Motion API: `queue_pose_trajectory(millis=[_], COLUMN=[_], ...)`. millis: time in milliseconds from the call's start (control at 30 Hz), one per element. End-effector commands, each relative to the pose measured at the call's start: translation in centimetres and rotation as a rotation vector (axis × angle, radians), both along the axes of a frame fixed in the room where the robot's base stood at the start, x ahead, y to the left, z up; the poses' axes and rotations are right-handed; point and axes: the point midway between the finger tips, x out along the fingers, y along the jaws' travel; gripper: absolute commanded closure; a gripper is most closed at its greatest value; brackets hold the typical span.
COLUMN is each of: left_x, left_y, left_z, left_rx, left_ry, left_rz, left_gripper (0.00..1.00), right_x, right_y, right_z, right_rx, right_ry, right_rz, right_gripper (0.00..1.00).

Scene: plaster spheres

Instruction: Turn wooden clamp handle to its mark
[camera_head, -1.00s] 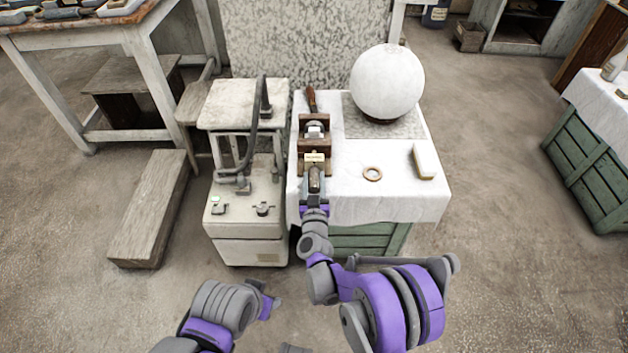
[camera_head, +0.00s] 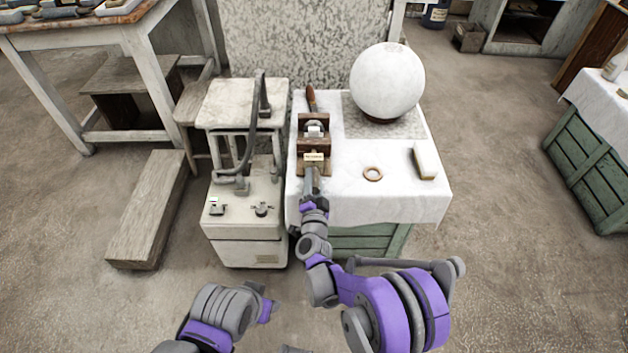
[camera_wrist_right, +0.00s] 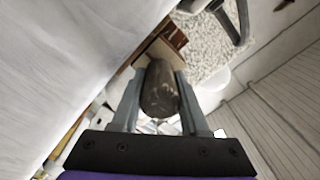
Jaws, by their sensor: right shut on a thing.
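The wooden clamp (camera_head: 314,143) stands at the left side of the white-clothed table, with a pale label (camera_head: 314,157) on its near end. My right gripper (camera_head: 312,178) is at that near end, shut on the clamp handle. In the right wrist view the dark wooden handle (camera_wrist_right: 160,92) lies between the two grey fingers, with the clamp's brown body just beyond. In the head view the gripper largely hides the handle. I cannot make out the mark. Part of my left arm shows at the bottom left of the head view; its gripper cannot be seen.
A white plaster sphere (camera_head: 388,82) stands on the table's back right. A wooden ring (camera_head: 373,173) and a pale block (camera_head: 425,161) lie right of the clamp. A brown-handled tool (camera_head: 311,98) lies behind it. A pale machine (camera_head: 245,215) stands close on the left.

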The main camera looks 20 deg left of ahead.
Motion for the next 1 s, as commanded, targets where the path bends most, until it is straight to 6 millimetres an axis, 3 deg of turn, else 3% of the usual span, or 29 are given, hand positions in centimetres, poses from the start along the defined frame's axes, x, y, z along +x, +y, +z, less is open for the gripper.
queue_pose_trajectory(millis=[1000], left_x=[0.3], left_y=[0.0], left_z=[-1.5], left_rx=[0.000], left_ry=[0.000], left_rz=[0.000], left_gripper=[0.50], right_x=[0.0], right_y=[0.0], right_z=[-0.2], right_rx=[0.927], right_ry=[0.268], right_rz=[0.002], right_gripper=[1.00])
